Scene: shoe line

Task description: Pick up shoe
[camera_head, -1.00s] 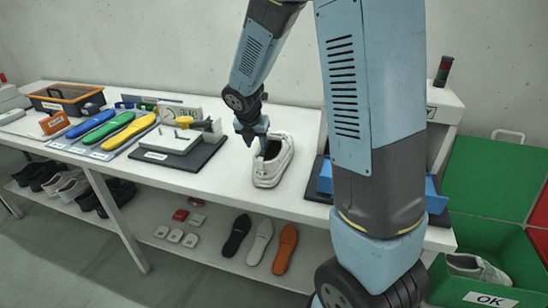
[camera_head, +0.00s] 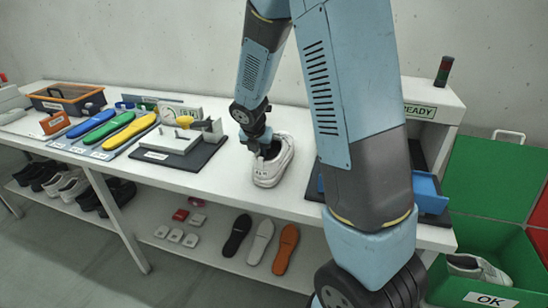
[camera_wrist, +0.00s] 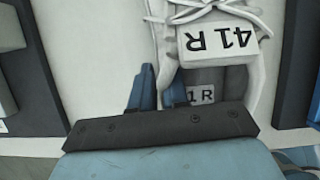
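A white laced shoe (camera_head: 275,172) stands on the white table, right of its middle. In the wrist view the shoe (camera_wrist: 255,66) bears a tag reading 41 R on its laces, and a second, partly covered label shows inside its opening. My gripper (camera_head: 261,150) is down at the shoe's collar. In the wrist view its two blue fingers (camera_wrist: 160,92) are close together, one outside the shoe and one inside, with the thin white side wall between them. They look shut on that wall.
A grey fixture (camera_head: 178,142) and blue, green and yellow insoles (camera_head: 118,131) lie to the left. A blue-sided station (camera_head: 427,190) stands right, partly behind my arm. A green OK bin (camera_head: 500,245) holds a shoe. More shoes and insoles lie on the lower shelf (camera_head: 215,222).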

